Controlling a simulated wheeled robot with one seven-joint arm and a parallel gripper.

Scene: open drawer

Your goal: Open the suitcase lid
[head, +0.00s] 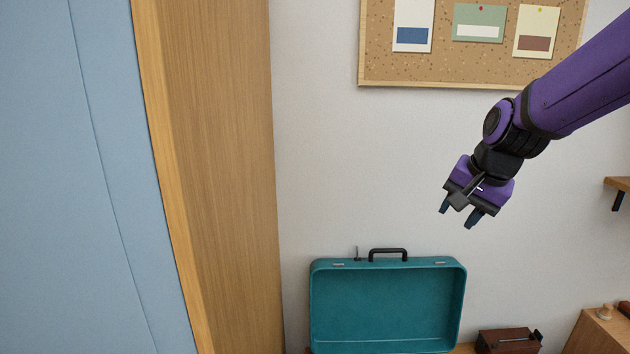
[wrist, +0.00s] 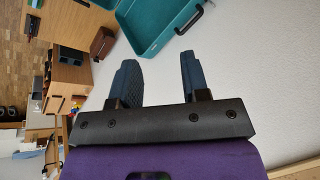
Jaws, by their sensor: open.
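A teal suitcase stands low against the wall in the head view. Its lid (head: 388,308) is raised upright, with the hollow inner side facing me and a black handle (head: 388,252) on its top edge. The suitcase's lower part is below the frame. My gripper (head: 460,218) is up and to the right of the lid, apart from it, open and empty. In the wrist view, my gripper's two dark fingers (wrist: 160,75) are spread with nothing between them. Part of the teal suitcase (wrist: 150,22) shows beyond the fingertips.
A small brown case (head: 508,341) sits right of the suitcase, near a wooden cabinet (head: 600,335). A corkboard (head: 470,75) hangs above, and a wall shelf (head: 618,184) is at the right. A wooden post (head: 220,170) stands at the left. Free space surrounds my gripper.

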